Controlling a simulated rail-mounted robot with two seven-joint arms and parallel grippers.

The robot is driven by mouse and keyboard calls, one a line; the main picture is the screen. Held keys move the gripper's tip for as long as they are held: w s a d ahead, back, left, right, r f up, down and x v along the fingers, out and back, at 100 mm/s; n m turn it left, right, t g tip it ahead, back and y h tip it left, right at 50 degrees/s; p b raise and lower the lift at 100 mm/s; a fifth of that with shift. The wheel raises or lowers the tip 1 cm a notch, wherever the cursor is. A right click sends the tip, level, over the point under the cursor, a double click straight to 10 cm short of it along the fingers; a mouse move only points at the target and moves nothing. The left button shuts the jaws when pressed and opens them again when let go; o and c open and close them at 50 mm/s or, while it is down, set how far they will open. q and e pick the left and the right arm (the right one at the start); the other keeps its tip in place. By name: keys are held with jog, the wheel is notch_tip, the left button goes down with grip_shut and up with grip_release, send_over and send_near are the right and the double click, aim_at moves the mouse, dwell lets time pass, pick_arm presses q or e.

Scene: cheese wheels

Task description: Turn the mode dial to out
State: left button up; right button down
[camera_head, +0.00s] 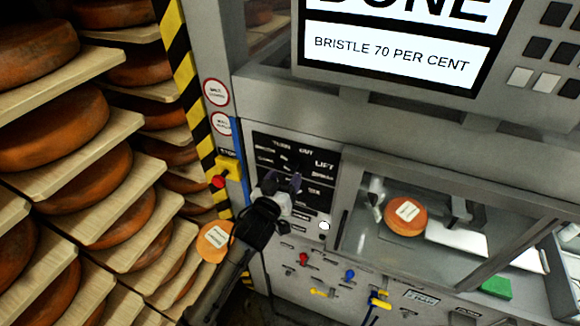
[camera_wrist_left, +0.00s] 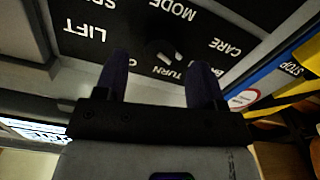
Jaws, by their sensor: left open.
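The mode dial (camera_wrist_left: 165,52) is a dark knob with a pale mark on a black panel. In the left wrist view it shows just beyond and between my fingertips, with upside-down labels MODE, TURN and CARE around it. I cannot tell surely which label its mark points at, or whether a finger touches it. My left gripper (camera_wrist_left: 160,75) is open with nothing between its fingers. In the head view the left gripper (camera_head: 283,182) is in front of the black panel (camera_head: 322,168) and hides part of it. My right gripper is not in view.
A screen (camera_head: 395,50) above reads DONE and BRISTLE 70 PER CENT. A red stop button (camera_head: 218,182) is left of the panel. Cheese wheels on boards (camera_head: 75,205) fill the left. A cheese wheel (camera_head: 406,215) sits behind glass at right. Coloured knobs (camera_head: 350,274) are below.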

aim_at(289, 170)
pick_arm(q)
jog(key=shift+x, duration=2.15)
jog(key=shift+c, duration=0.3)
jog(key=c, duration=0.8)
jog(key=shift+c, duration=0.2)
